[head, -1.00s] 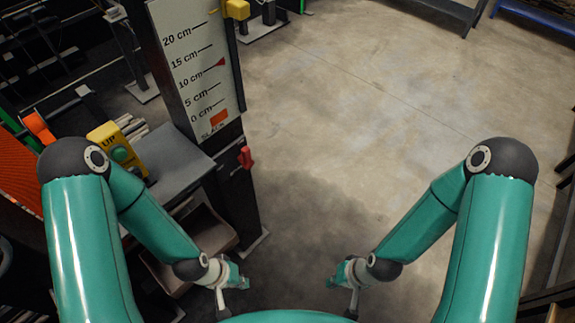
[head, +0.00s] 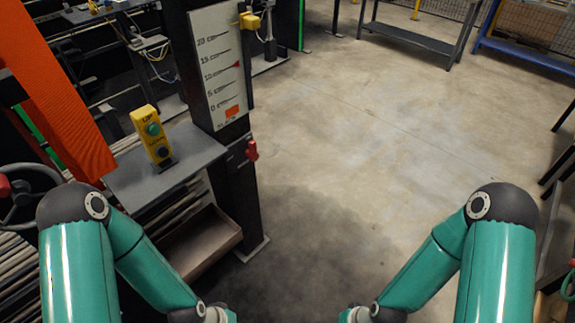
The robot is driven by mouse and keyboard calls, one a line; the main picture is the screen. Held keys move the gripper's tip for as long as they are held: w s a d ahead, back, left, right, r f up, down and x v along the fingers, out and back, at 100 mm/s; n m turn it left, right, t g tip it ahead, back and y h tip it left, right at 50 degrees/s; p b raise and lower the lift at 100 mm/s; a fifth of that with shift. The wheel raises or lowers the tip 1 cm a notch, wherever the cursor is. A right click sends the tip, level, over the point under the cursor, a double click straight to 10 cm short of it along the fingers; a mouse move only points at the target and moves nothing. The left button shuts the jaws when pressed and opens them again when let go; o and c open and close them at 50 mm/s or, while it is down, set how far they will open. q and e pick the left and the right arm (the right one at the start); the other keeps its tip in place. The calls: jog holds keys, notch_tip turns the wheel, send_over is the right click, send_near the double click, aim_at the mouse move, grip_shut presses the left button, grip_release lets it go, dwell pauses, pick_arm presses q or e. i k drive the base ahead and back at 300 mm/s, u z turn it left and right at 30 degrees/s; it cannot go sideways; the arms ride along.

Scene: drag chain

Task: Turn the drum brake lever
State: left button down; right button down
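A small red lever or handle (head: 251,150) sits on the side of the dark upright post, below the slack scale. A dark handwheel (head: 28,197) with a red knob (head: 4,186) is partly cut off at the left edge. No label shows which part is the drum brake lever.
A yellow button box (head: 152,137) stands on a grey shelf (head: 124,186) left of the post. An open bin (head: 205,245) sits below it. An orange band (head: 62,118) rises at the left. Bare concrete floor (head: 350,130) lies ahead and right. A workbench (head: 418,38) stands at the back.

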aim_at(252, 153)
jog(key=u, duration=0.3)
jog(key=i, duration=0.9)
jog(key=z, duration=1.05)
jog(key=k, duration=0.5)
jog(key=i, duration=0.5)
jog(key=u, duration=0.1)
